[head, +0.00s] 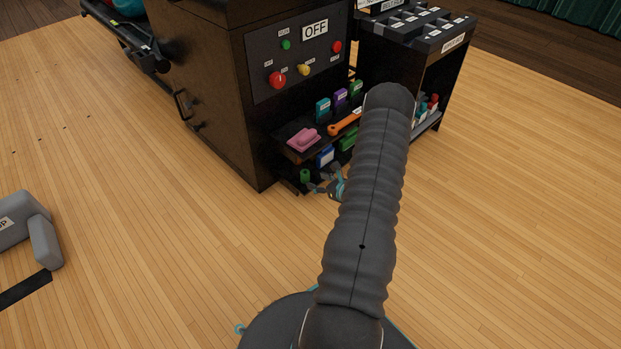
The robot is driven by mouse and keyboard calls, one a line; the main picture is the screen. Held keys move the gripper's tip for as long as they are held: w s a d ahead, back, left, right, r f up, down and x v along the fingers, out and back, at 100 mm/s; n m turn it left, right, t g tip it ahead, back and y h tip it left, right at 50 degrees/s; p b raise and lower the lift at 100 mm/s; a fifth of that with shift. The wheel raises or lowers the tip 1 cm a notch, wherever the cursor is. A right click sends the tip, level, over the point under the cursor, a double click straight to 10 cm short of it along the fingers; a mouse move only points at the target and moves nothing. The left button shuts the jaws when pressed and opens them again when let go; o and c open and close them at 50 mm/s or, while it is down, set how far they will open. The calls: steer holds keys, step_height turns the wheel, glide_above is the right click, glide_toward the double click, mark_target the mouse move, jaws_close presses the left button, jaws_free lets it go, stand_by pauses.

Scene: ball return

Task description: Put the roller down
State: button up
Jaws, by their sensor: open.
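My gripper (318,182) is open beside the lower shelf of the dark machine, partly hidden behind my own arm. A small green cylinder (305,175), which may be the roller, is at the left end of that lower shelf. It is just to the left of my fingertips, and I see no finger around it. Whether a fingertip touches it is too small to tell.
The dark machine (205,90) has a panel with buttons and an OFF sign (314,30). A black cart (432,42) stands right. A grey block (44,242) is at left; the floor between is clear.

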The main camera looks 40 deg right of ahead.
steer(key=v, duration=0.5)
steer(key=shift+s+r, duration=0.15)
steer(key=shift+s, duration=0.25)
stand_by(0.8)
